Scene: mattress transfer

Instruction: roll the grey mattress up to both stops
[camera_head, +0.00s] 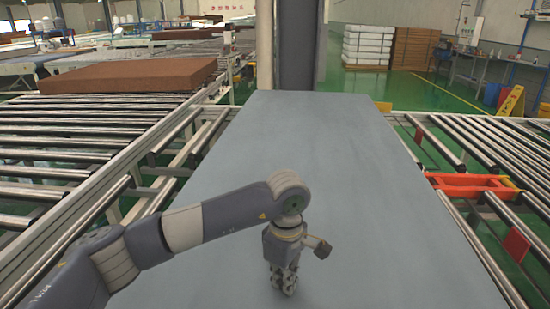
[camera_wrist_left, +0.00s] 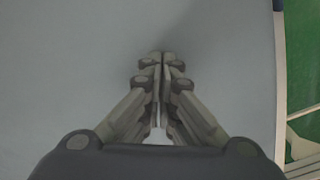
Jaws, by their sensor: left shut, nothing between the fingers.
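The grey mattress (camera_head: 270,140) lies flat and long, running from the bottom of the head view away to the far middle. My left gripper (camera_head: 284,290) points down at the mattress near its middle; whether it touches the surface I cannot tell. In the left wrist view the fingers (camera_wrist_left: 162,58) are closed together with nothing between them, over the plain grey mattress surface (camera_wrist_left: 70,60). My right gripper is not in view. An orange-red part (camera_head: 470,181) sits on the rollers right of the mattress; I cannot tell whether it is a stop.
Roller conveyors (camera_head: 55,155) lie left of the mattress, with more rollers (camera_head: 500,140) on the right. A brown mattress (camera_head: 140,75) lies at the back left. A grey column (camera_head: 297,45) stands at the mattress's far end. A yellow sign (camera_head: 511,101) stands far right.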

